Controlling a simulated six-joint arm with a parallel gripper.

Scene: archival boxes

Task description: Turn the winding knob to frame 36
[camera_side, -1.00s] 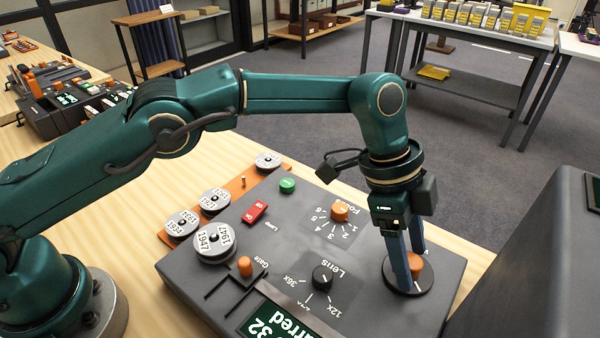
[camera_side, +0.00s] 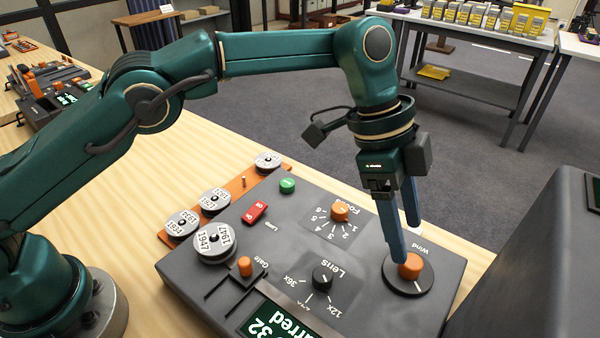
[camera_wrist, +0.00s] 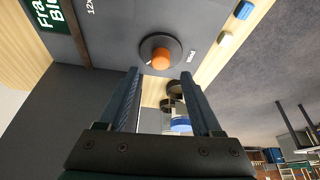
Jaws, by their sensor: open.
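The orange winding knob (camera_side: 410,265) stands on a black disc at the right end of the grey console, beside the label "Wind". The knob also shows in the wrist view (camera_wrist: 161,59), past the fingertips. My gripper (camera_side: 402,240) is open, tilted, with its blue fingers close above the knob. In the wrist view, my gripper (camera_wrist: 167,85) has its two fingers spread wide, with nothing between them. In the side view one fingertip overlaps the knob's edge; I cannot tell if they touch. The console's display (camera_side: 275,322) is partly cut off and shows "32" and "rred".
The console (camera_side: 300,205) also bears an orange focus knob (camera_side: 340,211), a black lens knob (camera_side: 322,277), an orange gate lever (camera_side: 245,266), a red lamp switch (camera_side: 255,212) and a green button (camera_side: 287,186). Several labelled reels lie along its left edge. A dark box (camera_side: 540,260) stands at right.

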